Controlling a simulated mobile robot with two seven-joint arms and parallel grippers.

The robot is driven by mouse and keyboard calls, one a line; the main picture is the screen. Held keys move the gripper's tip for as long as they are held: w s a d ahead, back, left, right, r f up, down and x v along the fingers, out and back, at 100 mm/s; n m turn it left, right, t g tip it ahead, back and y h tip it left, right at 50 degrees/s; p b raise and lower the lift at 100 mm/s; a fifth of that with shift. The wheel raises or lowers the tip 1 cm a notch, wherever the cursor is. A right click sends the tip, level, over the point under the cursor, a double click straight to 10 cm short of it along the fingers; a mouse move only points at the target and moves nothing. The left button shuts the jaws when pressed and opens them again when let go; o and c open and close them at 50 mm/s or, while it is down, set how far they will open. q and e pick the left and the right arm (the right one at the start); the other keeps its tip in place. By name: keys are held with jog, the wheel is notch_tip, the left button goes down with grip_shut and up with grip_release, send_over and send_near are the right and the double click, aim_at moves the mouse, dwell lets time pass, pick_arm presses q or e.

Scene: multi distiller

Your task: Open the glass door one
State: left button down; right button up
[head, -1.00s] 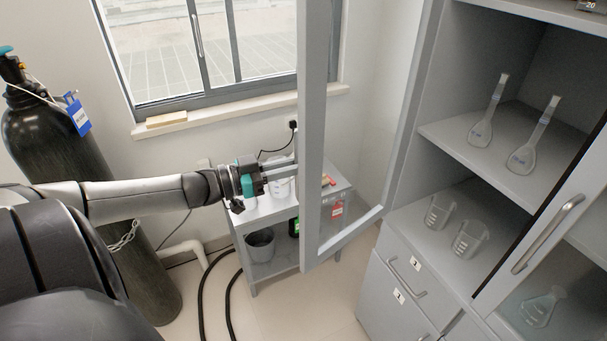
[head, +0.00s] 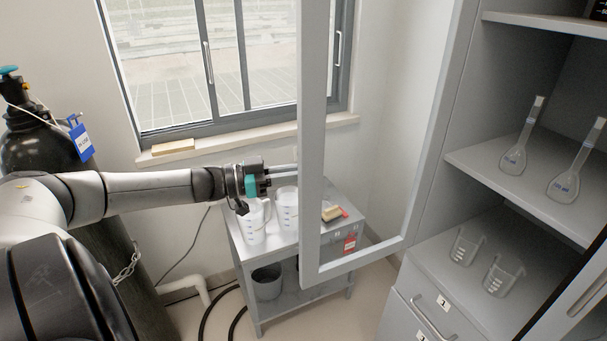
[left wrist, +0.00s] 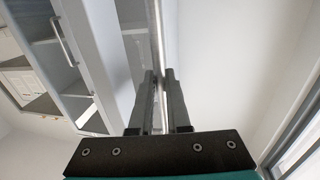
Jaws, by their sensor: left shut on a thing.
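The glass door (head: 312,140) of the grey cabinet stands swung open, its grey frame upright in the middle of the head view. The open cabinet (head: 455,160) lies to its right. My left gripper (head: 284,174) reaches in from the left to the far side of the door frame, which hides its fingertips. In the left wrist view, my left gripper (left wrist: 158,95) is shut on a long metal bar, the door's handle (left wrist: 157,35), which runs up between the fingers. My right gripper is not in view.
A small grey table (head: 290,250) with white measuring jugs (head: 254,222) stands behind the door. Flasks (head: 522,140) and beakers (head: 467,246) stand on the cabinet shelves.

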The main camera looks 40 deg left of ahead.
pick_arm(q)
jog(key=c, duration=1.2)
grip_release()
jog(key=shift+o, duration=0.2)
jog(key=p+v, duration=0.6)
jog(key=v, duration=0.9)
jog(key=shift+s, duration=0.1)
